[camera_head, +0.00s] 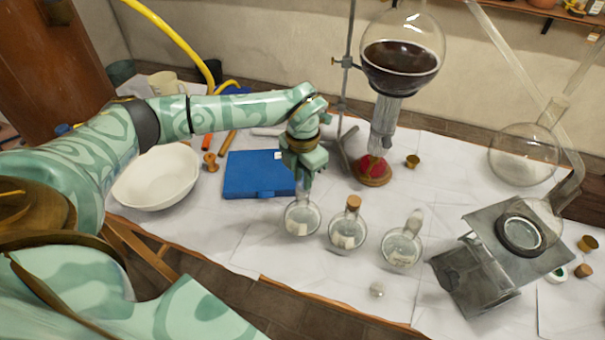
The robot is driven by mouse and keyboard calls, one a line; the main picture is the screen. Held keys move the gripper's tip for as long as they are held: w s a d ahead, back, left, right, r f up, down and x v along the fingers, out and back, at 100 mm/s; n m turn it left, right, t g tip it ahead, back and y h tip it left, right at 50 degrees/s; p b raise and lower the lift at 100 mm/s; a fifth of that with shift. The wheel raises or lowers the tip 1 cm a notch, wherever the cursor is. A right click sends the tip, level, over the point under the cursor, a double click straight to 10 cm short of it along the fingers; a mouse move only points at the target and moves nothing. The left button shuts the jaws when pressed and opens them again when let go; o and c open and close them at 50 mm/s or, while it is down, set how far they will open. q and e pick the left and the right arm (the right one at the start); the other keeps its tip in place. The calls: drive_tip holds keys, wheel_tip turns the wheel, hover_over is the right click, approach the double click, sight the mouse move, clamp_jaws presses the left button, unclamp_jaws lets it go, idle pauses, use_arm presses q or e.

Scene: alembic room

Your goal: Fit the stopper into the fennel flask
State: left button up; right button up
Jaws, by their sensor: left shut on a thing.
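Three small round glass flasks with pale labels stand in a row on the white-covered table; I cannot read the labels, so I cannot tell which is fennel. My left gripper (303,184) points down at the left flask (301,219) and is shut at its neck, which the fingers mostly hide. The middle flask (347,232) has a cork (353,203) in its neck. The right flask (401,249) has a clear glass neck; I cannot tell whether it is stoppered. A small clear glass piece (376,290), perhaps a stopper, lies near the front edge. My right gripper is out of view.
A blue case (258,174) and white bowl (158,178) lie left of the flasks. Behind stands a round flask of dark liquid (401,66) above a red-and-brass burner (372,171). A metal stand (470,275) is at right.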

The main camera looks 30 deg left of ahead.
use_arm(q)
drive_tip(key=shift+f, duration=0.55)
idle(1.4)
drive_tip(key=o, duration=1.4)
drive_tip(key=shift+r+p, duration=0.2)
drive_tip(key=shift+p, duration=0.1)
wheel_tip(320, 180, up, 7)
drive_tip(key=p, duration=0.6)
drive_tip(key=shift+f, duration=0.1)
drive_tip(key=shift+f, duration=0.1)
